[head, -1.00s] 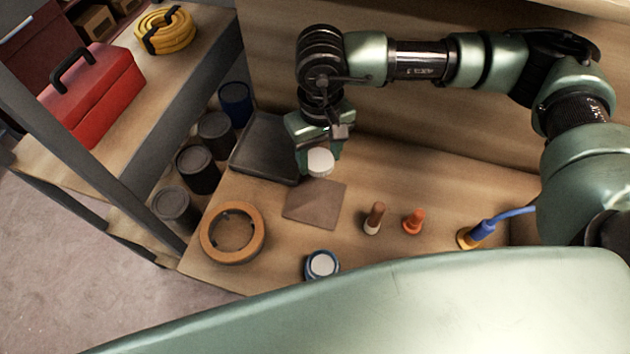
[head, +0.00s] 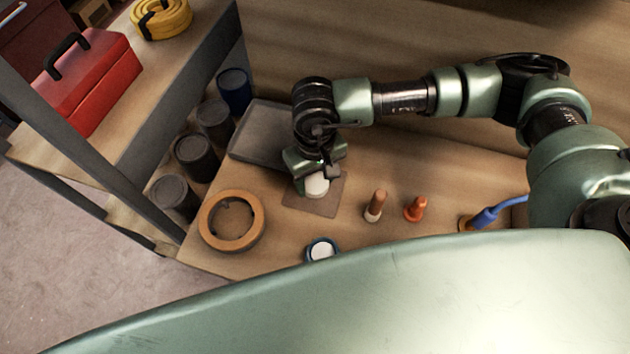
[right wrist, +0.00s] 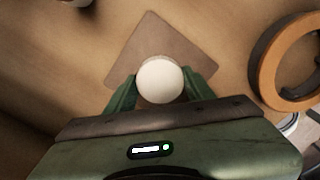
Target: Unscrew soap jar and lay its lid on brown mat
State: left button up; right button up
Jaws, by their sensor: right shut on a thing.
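My right gripper (head: 316,178) is shut on a round white lid (head: 317,186). The lid is over the brown mat (head: 325,205); I cannot tell whether it touches it. In the right wrist view the lid (right wrist: 160,80) sits between the two green fingers, in front of the mat (right wrist: 168,36). A low round blue jar with a white top surface (head: 321,250), likely the soap jar, stands at the front of the bench, partly hidden by a large green part of my body. My left gripper is not in view.
An orange ring (head: 232,220) lies left of the mat. A dark tray (head: 262,135) is behind it. A brown-topped peg (head: 376,205), an orange piece (head: 416,208) and a blue-handled tool (head: 484,218) stand to the right. Several dark canisters (head: 194,155) are at left.

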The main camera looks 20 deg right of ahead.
aim_at(315, 182)
jog(key=shift+w+f, duration=0.1)
jog(key=shift+f, duration=0.1)
jog(key=shift+f, duration=0.15)
jog(key=o, duration=1.6)
jog(key=shift+c, duration=0.2)
jog(key=shift+r, duration=0.25)
notch_tip(315, 182, up, 12)
jog(key=p, duration=0.5)
